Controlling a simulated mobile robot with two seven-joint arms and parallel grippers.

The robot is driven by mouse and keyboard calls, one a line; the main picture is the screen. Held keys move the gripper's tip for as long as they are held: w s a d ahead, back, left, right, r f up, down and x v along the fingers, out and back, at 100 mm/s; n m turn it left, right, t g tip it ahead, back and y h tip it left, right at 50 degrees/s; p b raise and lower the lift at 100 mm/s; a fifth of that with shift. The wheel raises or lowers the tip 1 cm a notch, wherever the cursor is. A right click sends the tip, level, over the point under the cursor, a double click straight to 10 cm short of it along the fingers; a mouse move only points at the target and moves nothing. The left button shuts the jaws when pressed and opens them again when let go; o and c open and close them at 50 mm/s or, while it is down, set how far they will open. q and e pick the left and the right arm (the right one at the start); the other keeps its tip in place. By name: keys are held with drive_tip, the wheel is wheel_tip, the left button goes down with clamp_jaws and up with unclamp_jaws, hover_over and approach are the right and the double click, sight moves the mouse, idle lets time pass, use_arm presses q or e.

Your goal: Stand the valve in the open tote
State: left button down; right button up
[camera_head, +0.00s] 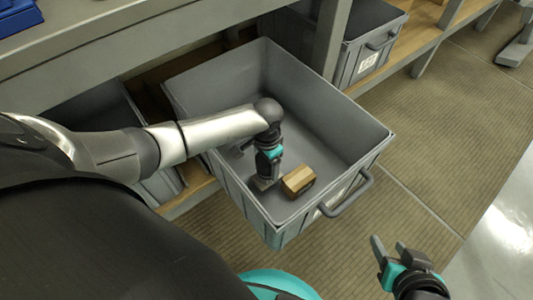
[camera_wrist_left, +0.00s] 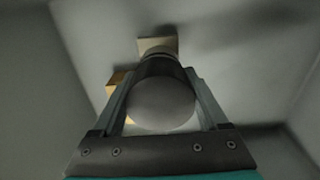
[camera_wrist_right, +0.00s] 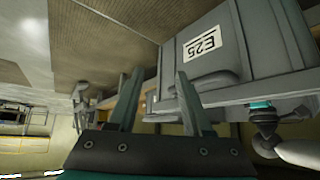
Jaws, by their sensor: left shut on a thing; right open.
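The open tote (camera_head: 354,126) is a grey bin pulled out from the shelf. My left gripper (camera_head: 265,178) reaches down inside it, near its front side. In the left wrist view its fingers are shut on the valve (camera_wrist_left: 160,103), a grey rounded body that shows between them. A pale square piece (camera_wrist_left: 157,45) shows beyond it; I cannot tell whether it belongs to the valve. The valve's lower end and any contact with the floor are hidden. My right gripper (camera_head: 391,252) is open and empty, outside the tote at the lower right.
A brown block (camera_head: 298,181) lies on the tote floor, close beside my left gripper. Another grey tote (camera_head: 370,50) sits on the shelf behind, and one stands at left. The tote's handle (camera_head: 349,195) faces right.

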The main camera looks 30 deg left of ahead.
sight(263, 183)
use_arm(q)
drive_tip(key=shift+f+b, duration=0.65)
drive_tip(key=shift+f, duration=0.25)
drive_tip(key=shift+f+b, duration=0.4)
drive_tip(key=shift+f, duration=0.45)
use_arm(e)
drive_tip(key=shift+w+a+r+t+y, duration=0.15)
drive_tip(key=shift+w+a+t+y, duration=0.25)
drive_tip(key=shift+a+t, duration=0.35)
drive_tip(key=shift+w+a+r+t+y, duration=0.1)
drive_tip(key=shift+w+a+t+y, duration=0.3)
drive_tip(key=shift+a+t, duration=0.3)
drive_tip(key=shift+w+a+r+t+y, duration=0.15)
drive_tip(key=shift+w+a+t+y, duration=0.35)
drive_tip(key=shift+a, duration=0.4)
use_arm(q)
drive_tip(key=shift+f, duration=0.1)
use_arm(e)
drive_tip(key=shift+s, duration=0.1)
use_arm(q)
unclamp_jaws()
drive_tip(key=shift+f, duration=0.1)
